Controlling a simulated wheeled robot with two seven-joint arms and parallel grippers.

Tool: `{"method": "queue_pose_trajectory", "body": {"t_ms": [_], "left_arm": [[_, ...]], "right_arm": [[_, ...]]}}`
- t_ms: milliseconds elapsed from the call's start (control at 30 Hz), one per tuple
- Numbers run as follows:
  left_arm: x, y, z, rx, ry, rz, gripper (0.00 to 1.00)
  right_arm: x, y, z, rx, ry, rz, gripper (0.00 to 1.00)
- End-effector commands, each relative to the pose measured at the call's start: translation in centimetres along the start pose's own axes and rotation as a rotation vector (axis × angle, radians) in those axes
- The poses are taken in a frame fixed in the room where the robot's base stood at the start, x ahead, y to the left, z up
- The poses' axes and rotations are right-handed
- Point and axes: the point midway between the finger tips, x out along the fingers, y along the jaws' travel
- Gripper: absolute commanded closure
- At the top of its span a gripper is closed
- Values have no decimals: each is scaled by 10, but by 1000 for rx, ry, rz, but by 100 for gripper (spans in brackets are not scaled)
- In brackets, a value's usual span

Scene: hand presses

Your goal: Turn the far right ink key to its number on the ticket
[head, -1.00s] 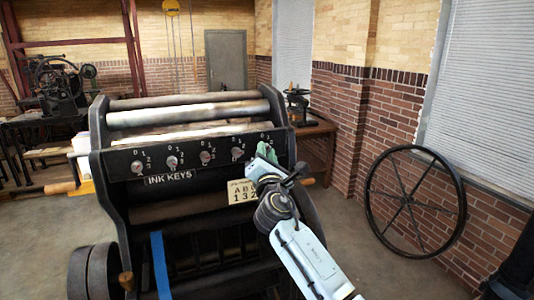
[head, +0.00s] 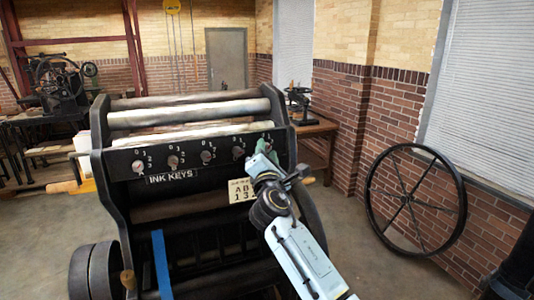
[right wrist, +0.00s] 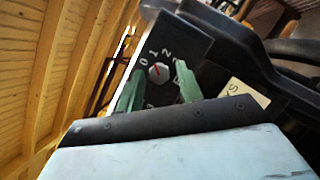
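The far right ink key (right wrist: 158,71) is a small grey round knob with a red mark, on a dark panel with white numbers around it. The mark points toward the upper right in the right wrist view; I cannot tell its exact number. My right gripper (head: 264,148) hides this key in the head view. In the right wrist view its green fingers (right wrist: 159,84) stand either side of the knob, with gaps between. The cream ticket (head: 240,190) hangs below the keys. It shows A, B and 1, 3; its right part is covered by my right arm.
Several other ink keys (head: 207,156) line the press's dark panel to the left, above the INK KEYS label. Pale rollers (head: 188,114) lie above the panel. A large spoked wheel (head: 415,199) leans by the brick wall at right. Open floor lies between.

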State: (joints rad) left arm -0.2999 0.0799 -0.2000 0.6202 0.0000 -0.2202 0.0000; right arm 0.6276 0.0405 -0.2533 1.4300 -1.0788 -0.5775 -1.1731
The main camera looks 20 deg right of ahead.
Motion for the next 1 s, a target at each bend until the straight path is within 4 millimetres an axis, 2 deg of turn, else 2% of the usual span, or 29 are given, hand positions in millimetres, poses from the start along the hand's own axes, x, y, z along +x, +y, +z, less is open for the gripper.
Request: {"method": "queue_pose_trajectory", "body": {"t_ms": [300,467,567,1000], "left_arm": [[0,0,0,0,0,0,56],[1,0,0,0,0,0,56],[2,0,0,0,0,0,56],[14,0,1,0,0,0,56]], "right_arm": [[0,1,0,0,-1,2,56],[-9,0,0,0,0,3,56],[-23,0,-1,0,0,2,56],[-109,-1,-1,1,1,1,56]]}}
